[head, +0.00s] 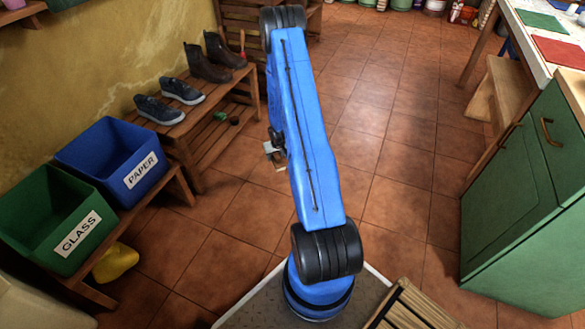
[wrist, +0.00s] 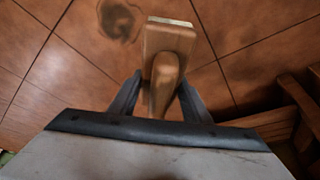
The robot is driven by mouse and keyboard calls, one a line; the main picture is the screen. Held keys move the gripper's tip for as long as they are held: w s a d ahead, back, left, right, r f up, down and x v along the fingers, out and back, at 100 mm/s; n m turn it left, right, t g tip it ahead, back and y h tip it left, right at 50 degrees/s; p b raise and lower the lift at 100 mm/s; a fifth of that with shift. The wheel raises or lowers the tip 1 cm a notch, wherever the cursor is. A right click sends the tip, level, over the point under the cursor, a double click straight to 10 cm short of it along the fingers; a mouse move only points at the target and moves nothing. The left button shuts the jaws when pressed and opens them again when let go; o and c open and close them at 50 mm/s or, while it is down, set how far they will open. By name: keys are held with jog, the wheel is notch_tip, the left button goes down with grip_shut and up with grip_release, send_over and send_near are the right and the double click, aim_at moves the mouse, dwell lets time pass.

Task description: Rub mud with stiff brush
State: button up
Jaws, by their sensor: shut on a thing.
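A wooden-handled brush (wrist: 170,38) is between the two dark fingers of my gripper (wrist: 160,88) in the wrist view. The gripper is shut on its handle, and the brush's block extends past the fingertips with a pale strip at its far edge. A dark brown mud smear (wrist: 120,18) lies on the tiled floor, up and left of the brush and apart from it in the picture. The height of the brush above the floor is hard to tell. In the head view my blue arm hides most of the gripper and the mud is not visible.
At left, a wooden rack (head: 192,122) holds brown boots (head: 205,63) and dark sneakers (head: 160,109). A blue PAPER bin (head: 110,150) and a green GLASS bin (head: 45,215) stand nearer. A green cabinet (head: 515,200) is at right. The tiled floor (head: 390,150) between is clear.

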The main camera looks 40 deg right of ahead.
jog(key=shift+s+d+f, duration=0.9)
jog(key=shift+s+f, duration=0.3)
jog(key=shift+f, duration=0.95)
jog(key=shift+s+d+f, duration=0.85)
jog(key=shift+s+f, duration=0.4)
jog(key=shift+f, duration=0.95)
jog(key=shift+s+d+f, duration=0.9)
jog(key=shift+s+f, duration=0.3)
jog(key=shift+f, duration=0.95)
jog(key=shift+f, duration=1)
jog(key=shift+d, duration=0.1)
